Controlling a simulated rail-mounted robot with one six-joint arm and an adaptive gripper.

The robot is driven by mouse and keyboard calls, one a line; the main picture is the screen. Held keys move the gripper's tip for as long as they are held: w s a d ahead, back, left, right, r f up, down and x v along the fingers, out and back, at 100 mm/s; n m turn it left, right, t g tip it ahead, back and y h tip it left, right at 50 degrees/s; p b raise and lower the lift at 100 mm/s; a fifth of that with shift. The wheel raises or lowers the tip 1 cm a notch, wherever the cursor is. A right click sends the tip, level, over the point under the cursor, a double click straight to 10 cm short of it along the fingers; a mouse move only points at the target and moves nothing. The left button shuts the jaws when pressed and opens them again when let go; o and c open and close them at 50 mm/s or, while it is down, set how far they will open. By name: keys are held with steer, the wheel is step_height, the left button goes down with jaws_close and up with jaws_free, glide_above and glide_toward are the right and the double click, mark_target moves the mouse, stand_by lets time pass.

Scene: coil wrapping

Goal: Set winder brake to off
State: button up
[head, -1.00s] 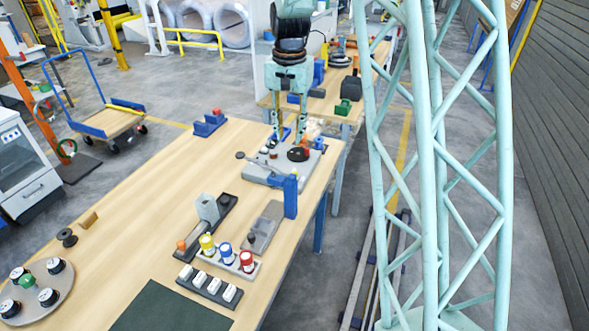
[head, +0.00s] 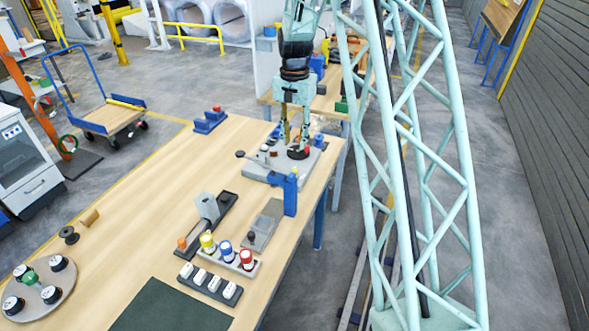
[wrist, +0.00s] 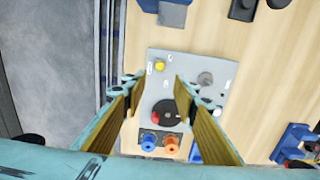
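The grey plate with controls (head: 258,174), which I take to be the winder, lies near the far right edge of the wooden table. In the wrist view it is a grey panel (wrist: 185,65) with a yellow button (wrist: 160,66), a grey knob (wrist: 205,78) and a round black dial with a red part (wrist: 167,114). I cannot read which control is the brake or its setting. My gripper (head: 294,143) points down over the plate; in the wrist view its two fingers (wrist: 157,82) are apart with nothing between them, the dial lying lower between the finger pads.
Blue and orange round parts (wrist: 160,143) sit beside the dial. A blue upright block (head: 290,196) stands at the plate's near side. Yellow, blue and red capped pots (head: 228,252) stand nearer.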

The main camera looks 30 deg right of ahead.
mark_target(294, 170)
steer(key=shift+f, duration=0.15)
steer(key=shift+f, duration=6.7)
steer(key=shift+c, duration=0.4)
jaws_close()
